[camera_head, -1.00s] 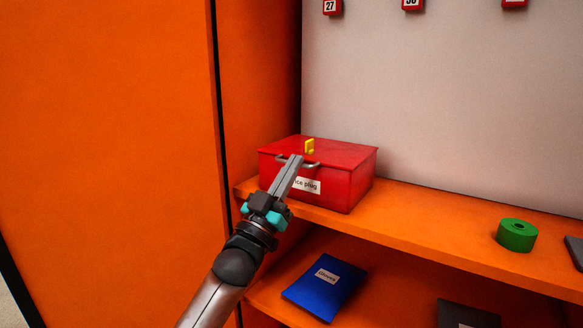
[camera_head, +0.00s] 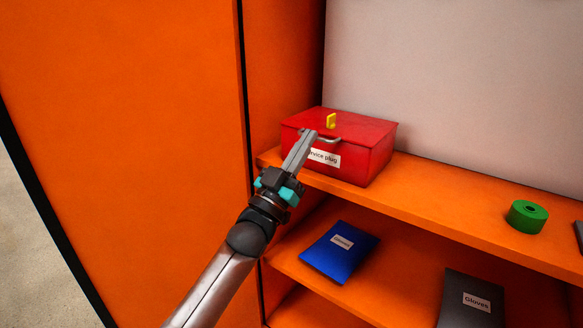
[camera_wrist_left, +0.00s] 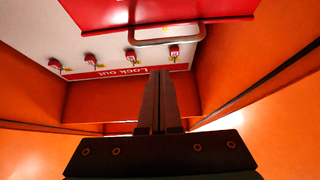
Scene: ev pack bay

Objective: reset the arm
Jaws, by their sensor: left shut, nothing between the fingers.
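My left gripper (camera_head: 301,150) is shut and empty, with its fingertips just in front of the red box near its left end. In the left wrist view the closed fingers (camera_wrist_left: 160,85) point toward the cabinet's back, below the box's metal handle (camera_wrist_left: 166,38). The red box (camera_head: 372,154), labelled as a service plug box, stands closed on the upper orange shelf. A yellow piece (camera_head: 331,121) stands upright on its lid. Whether the fingers touch the box or handle I cannot tell. My right gripper is not in view.
The orange shelf (camera_head: 450,202) also bears a green roll (camera_head: 526,217) at the right. A blue packet (camera_head: 340,252) and a dark gloves packet (camera_head: 472,297) lie on the shelf below. A large orange panel (camera_head: 120,130) fills the left. Several red padlocks (camera_wrist_left: 174,53) hang on the back wall.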

